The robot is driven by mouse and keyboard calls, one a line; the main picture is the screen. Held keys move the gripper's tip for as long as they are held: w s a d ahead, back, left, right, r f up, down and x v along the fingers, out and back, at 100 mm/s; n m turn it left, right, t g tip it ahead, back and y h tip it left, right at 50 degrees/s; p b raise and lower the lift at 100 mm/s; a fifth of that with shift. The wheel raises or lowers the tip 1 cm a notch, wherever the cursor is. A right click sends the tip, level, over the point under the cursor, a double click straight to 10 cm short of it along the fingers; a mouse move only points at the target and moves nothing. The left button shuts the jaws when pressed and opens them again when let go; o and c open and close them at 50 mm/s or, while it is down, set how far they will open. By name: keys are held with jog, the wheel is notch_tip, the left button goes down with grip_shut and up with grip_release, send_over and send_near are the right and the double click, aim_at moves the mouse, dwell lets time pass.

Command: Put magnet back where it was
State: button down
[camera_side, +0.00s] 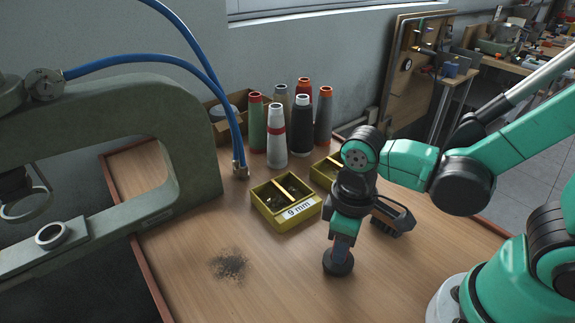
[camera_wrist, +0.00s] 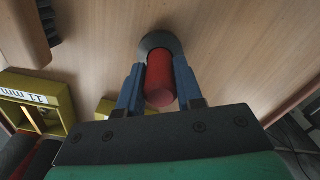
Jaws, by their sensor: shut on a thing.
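The magnet has a red cylindrical handle and a wide dark round base. It is in my gripper (camera_wrist: 158,74), with one blue finger on each side of the red handle (camera_wrist: 160,84) in the wrist view. In the side view my gripper (camera_side: 342,243) points down, with the magnet's dark base (camera_side: 338,264) below it at the tabletop or just above it; I cannot tell which. The handle is hidden by the fingers there. A patch of dark filings (camera_side: 230,265) lies on the wooden table, left of the magnet.
A yellow 9 mm box (camera_side: 287,204) stands behind and left of my gripper. Another yellow box (camera_side: 322,171) is partly hidden by my arm. A brush (camera_side: 393,221) lies right of my gripper. Several thread cones (camera_side: 277,138) stand at the back. A grey press (camera_side: 180,135) occupies the left.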

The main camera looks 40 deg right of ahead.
jog(key=shift+f, duration=0.3)
jog(key=c, duration=0.6)
grip_release()
jog(key=shift+f, duration=0.15)
jog(key=shift+o, duration=0.2)
notch_tip(320, 180, up, 12)
jog(key=shift+r, duration=0.1)
jog(key=w+d+f+m+t, duration=0.1)
jog(key=w+d+m+t, duration=0.4)
jog(key=d+t, duration=0.1)
jog(key=shift+w+d+f+t, duration=0.15)
jog(key=shift+d+f+t, duration=0.25)
jog(key=shift+t, duration=0.2)
